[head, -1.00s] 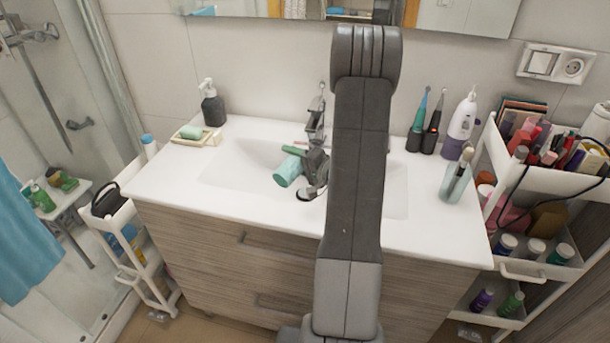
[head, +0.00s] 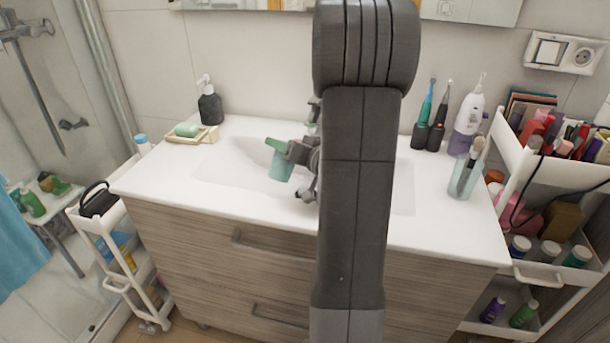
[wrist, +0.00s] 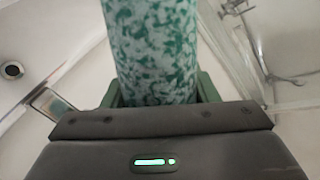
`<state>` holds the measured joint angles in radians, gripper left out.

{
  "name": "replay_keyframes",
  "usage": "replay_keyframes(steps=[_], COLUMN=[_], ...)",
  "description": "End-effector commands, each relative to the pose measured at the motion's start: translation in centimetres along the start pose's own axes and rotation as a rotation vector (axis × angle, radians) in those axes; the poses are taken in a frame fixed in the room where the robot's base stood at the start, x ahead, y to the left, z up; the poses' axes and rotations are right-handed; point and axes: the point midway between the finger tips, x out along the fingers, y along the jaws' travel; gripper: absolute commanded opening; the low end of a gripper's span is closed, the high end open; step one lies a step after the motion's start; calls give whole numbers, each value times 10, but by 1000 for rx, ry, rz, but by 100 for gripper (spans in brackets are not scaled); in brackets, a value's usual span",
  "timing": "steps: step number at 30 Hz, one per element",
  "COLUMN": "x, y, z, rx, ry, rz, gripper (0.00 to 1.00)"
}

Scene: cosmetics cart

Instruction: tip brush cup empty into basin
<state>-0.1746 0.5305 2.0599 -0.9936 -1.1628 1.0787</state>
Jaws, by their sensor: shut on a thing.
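My gripper (head: 283,156) is shut on a mottled green cup (head: 280,169), held over the left part of the white basin (head: 222,168). In the head view the cup looks close to upright with a slight lean. Its mouth and inside cannot be seen. In the wrist view the cup (wrist: 153,50) fills the top middle between the green fingers. The basin drain (wrist: 12,70) shows at the left there. My arm hides the middle and part of the right of the basin in the head view.
A clear tumbler with brushes (head: 463,182) stands at the counter's right. Electric toothbrushes (head: 429,125) and a purple-white device (head: 467,125) stand behind it. A soap dish (head: 191,135) and dark dispenser (head: 210,105) are at the back left. Loaded carts flank the counter.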

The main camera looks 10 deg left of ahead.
Motion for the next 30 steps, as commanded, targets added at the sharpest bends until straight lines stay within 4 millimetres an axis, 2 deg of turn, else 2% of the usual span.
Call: replay_keyframes(steps=[11, 21, 30], x=[-4, -5, -7], y=[-33, -43, -60], z=[5, 19, 18], rx=[-267, -444, -591], ry=[36, 59, 78], rz=[-3, -2, -2], gripper=[18, 18, 18])
